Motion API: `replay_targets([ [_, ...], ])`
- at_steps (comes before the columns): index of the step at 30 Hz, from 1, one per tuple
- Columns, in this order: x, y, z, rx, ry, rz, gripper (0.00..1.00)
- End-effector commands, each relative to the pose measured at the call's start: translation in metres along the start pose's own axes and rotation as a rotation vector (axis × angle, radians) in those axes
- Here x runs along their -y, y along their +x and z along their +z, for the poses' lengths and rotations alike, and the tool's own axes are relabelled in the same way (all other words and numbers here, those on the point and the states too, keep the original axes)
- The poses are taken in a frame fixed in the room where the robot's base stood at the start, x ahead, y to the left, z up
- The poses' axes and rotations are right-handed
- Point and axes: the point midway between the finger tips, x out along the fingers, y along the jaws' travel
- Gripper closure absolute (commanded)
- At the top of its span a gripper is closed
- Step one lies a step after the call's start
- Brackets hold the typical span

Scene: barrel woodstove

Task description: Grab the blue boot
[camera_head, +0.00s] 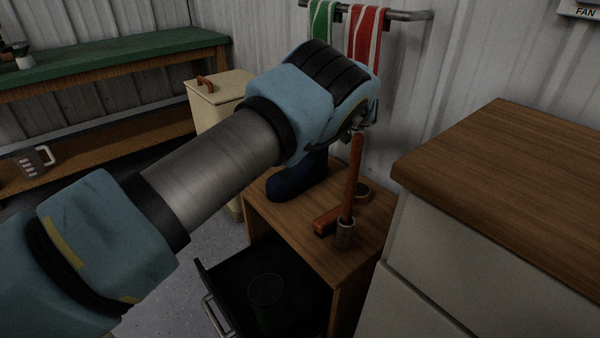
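The dark blue boot (292,184) stands on the wooden top of a small cabinet (283,223). Its toe points to the lower left, and its upper part is hidden behind my arm. My gripper (357,124) is mostly hidden behind the end of my arm, above and to the right of the visible part of the boot. Only a small dark part of it shows, so I cannot tell if its fingers are open or touch the boot.
An upright orange-brown handle (354,178) in a grey metal holder (344,235) stands right of the boot. An open dark drawer (232,300) holds a clear glass (266,291). A taller wood-topped counter (500,185) bounds the right.

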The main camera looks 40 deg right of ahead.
Motion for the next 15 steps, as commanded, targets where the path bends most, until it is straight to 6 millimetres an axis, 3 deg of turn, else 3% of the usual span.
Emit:
replay_targets([
  [2, 0.0, -0.0002, 0.0001, 0.0, 0.0, 0.0, 0.59],
  [13, 0.0006, 0.0, 0.0007, 0.0, 0.001, -0.002, 1.0],
  [15, 0.0009, 0.0002, 0.001, 0.001, 0.001, -0.002, 1.0],
])
